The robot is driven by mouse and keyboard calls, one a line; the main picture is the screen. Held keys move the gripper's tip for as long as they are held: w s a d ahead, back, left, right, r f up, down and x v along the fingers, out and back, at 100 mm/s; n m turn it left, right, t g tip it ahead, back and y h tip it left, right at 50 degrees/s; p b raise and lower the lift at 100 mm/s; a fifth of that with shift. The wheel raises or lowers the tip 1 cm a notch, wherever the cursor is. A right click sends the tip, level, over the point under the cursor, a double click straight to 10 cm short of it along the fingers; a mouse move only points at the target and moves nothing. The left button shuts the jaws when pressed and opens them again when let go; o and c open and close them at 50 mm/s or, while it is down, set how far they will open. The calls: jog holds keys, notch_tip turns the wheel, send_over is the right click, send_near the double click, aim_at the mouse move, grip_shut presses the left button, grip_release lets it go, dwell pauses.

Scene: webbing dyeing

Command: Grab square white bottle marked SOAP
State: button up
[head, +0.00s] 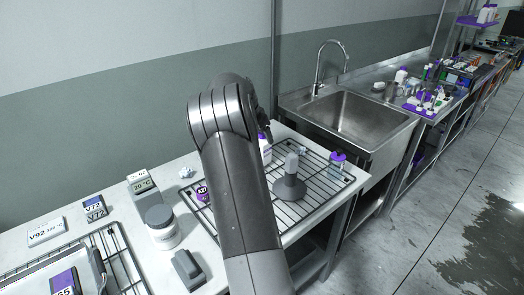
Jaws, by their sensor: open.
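A white bottle with a purple top (265,148) stands on the wire rack (331,188), just right of my arm, which covers part of it. No SOAP marking can be read on it. A clear bottle with a purple cap (337,164) stands near the rack's right end; its label is too small to read. A few white bottles also show far off on the purple shelf (477,22). My arm rises through the middle of the view and bends over the rack. My gripper's fingers are hidden behind the arm.
A round white-and-grey jar (162,228), a temperature display (142,183) and a dark grey block (188,268) are on the left table. A steel sink (350,118) adjoins on the right. The floor at right is open.

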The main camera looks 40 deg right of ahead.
aim_at(262, 140)
jog(key=x, duration=0.5)
jog(key=shift+w, duration=0.3)
jog(key=shift+r, duration=0.15)
jog(key=c, duration=1.4)
